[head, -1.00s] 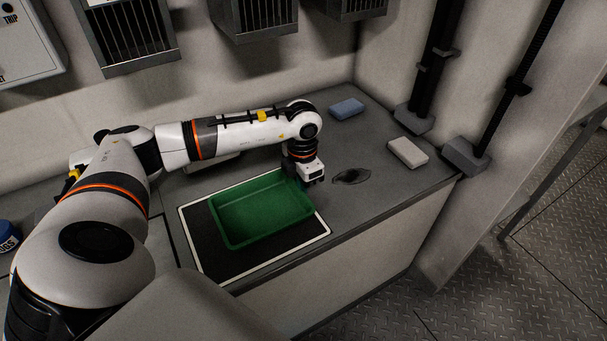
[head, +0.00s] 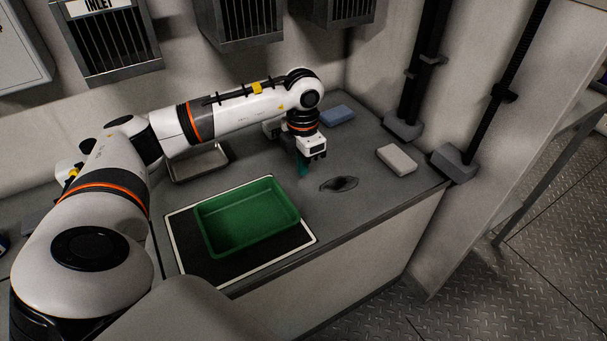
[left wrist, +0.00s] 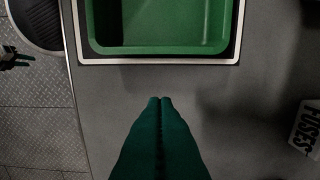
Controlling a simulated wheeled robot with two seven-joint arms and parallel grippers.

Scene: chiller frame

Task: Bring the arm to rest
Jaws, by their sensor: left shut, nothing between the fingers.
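My left gripper (head: 303,171) points down over the grey counter, right of the green tray (head: 205,232) and clear of it. Its green fingers are together and empty. They also show in the left wrist view (left wrist: 160,101), with bare counter beneath and the near tray wall (left wrist: 160,49) ahead of the tips. The left arm reaches across the counter behind the tray, bent downward at the wrist.
The tray is empty on a white-edged black mat (head: 245,270). A metal dish (head: 201,164) sits behind the tray. A FUSES box (left wrist: 307,128) stands nearby.

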